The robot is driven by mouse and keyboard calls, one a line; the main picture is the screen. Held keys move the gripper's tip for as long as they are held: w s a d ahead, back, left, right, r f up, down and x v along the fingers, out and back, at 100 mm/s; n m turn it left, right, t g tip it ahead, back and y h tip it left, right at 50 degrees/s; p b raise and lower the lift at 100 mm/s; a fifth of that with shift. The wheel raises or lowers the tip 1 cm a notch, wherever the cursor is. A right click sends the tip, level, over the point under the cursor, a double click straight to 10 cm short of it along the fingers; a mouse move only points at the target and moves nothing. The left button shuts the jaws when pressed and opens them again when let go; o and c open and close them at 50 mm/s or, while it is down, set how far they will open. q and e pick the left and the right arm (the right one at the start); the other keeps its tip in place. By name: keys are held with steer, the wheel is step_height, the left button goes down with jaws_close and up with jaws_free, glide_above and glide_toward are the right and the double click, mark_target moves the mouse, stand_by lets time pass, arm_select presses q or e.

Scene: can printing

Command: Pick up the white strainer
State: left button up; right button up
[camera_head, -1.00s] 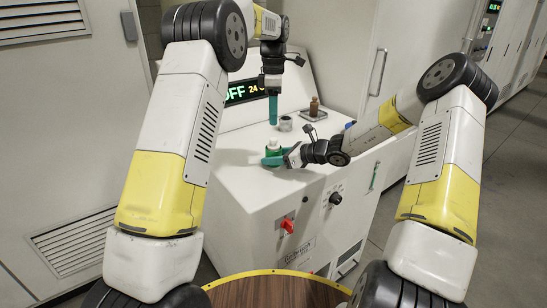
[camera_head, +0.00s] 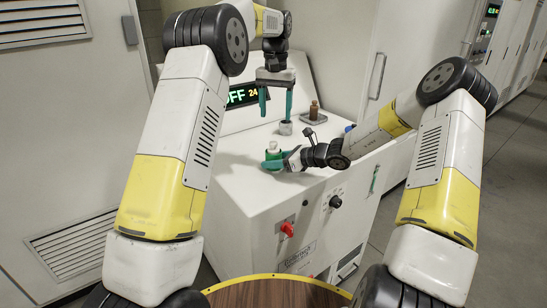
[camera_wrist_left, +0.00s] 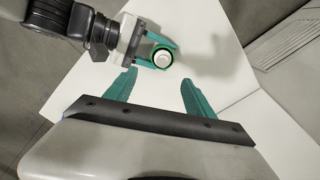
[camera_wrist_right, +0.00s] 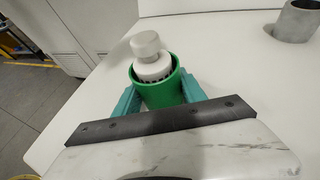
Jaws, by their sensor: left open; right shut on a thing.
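The white strainer (camera_wrist_right: 152,60), with a round knob on top and dark slots around its lower edge, sits upright in the mouth of a green cylindrical container (camera_wrist_right: 160,92). My right gripper (camera_head: 272,162) is shut on the green container over the white machine top. In the left wrist view the strainer's white round top (camera_wrist_left: 162,58) shows inside the green ring, with the right gripper's fingers around it. My left gripper (camera_head: 275,104) is open and empty, pointing down above the machine top. The strainer lies beyond its fingertips in the left wrist view.
A grey metal cup (camera_head: 285,128) stands on the white machine top (camera_head: 235,165) behind the green container. A lit display panel (camera_head: 243,95) rises behind. A red switch (camera_head: 287,229) is on the machine's front.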

arm_select(q)
steer(key=m, duration=0.3)
glide_above(273, 142)
steer(key=shift+m, duration=0.3)
steer(key=f, duration=0.6)
steer(key=shift+d+f, duration=0.15)
steer(key=shift+d, duration=0.2)
steer(key=shift+a+f, duration=0.2)
steer(key=shift+f, duration=1.2)
steer(key=shift+a+f, duration=0.15)
steer(key=shift+f, duration=1.2)
jaws_close()
